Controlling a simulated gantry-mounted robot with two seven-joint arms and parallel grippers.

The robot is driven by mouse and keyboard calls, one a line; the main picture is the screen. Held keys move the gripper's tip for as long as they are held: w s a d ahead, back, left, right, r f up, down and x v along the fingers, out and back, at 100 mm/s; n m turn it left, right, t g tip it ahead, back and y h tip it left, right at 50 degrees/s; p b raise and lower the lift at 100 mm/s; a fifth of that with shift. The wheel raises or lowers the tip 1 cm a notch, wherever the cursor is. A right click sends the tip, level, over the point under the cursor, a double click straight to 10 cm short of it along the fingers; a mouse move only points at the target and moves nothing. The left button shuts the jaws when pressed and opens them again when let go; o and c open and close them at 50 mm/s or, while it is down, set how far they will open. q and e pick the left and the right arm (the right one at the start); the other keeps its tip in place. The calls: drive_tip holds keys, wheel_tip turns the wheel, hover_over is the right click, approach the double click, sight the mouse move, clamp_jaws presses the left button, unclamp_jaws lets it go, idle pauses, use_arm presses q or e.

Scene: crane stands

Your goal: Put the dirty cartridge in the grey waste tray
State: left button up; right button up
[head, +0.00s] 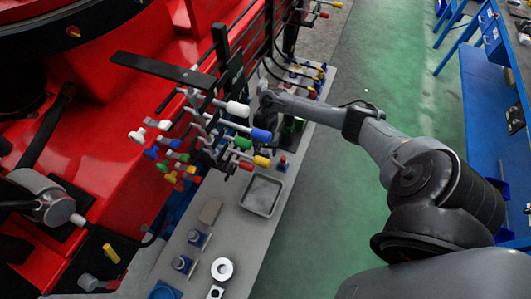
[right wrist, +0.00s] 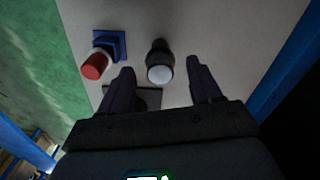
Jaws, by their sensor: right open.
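The grey waste tray (head: 246,205) lies on the pale bench, a shallow square tray that looks empty. My right gripper (head: 291,126) is over the bench beyond the tray, partly hidden by the arm and lever handles. In the right wrist view its fingers (right wrist: 160,82) are apart with nothing clamped. A dark cylinder with a pale round end (right wrist: 160,68) stands on the bench ahead, in line with the gap between the fingers. It may be the dirty cartridge, but I cannot tell dirt on it.
A red-topped piece on a blue base (head: 283,163) stands near the tray; it also shows in the right wrist view (right wrist: 95,66). Coloured lever handles (head: 238,108) jut over the bench. A white ring (head: 222,269) lies nearer.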

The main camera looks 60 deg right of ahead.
use_arm(q)
wheel_tip(320, 180, up, 2)
drive_tip(key=shift+d+r+p, duration=0.15)
drive_tip(key=shift+p, duration=0.7)
use_arm(e)
wheel_tip(320, 180, up, 6)
drive_tip(key=shift+r, duration=0.15)
use_arm(q)
drive_tip(key=shift+o, duration=0.4)
drive_tip(key=shift+r, duration=0.2)
use_arm(e)
drive_tip(key=shift+r, duration=0.8)
use_arm(q)
drive_tip(key=shift+a, duration=0.2)
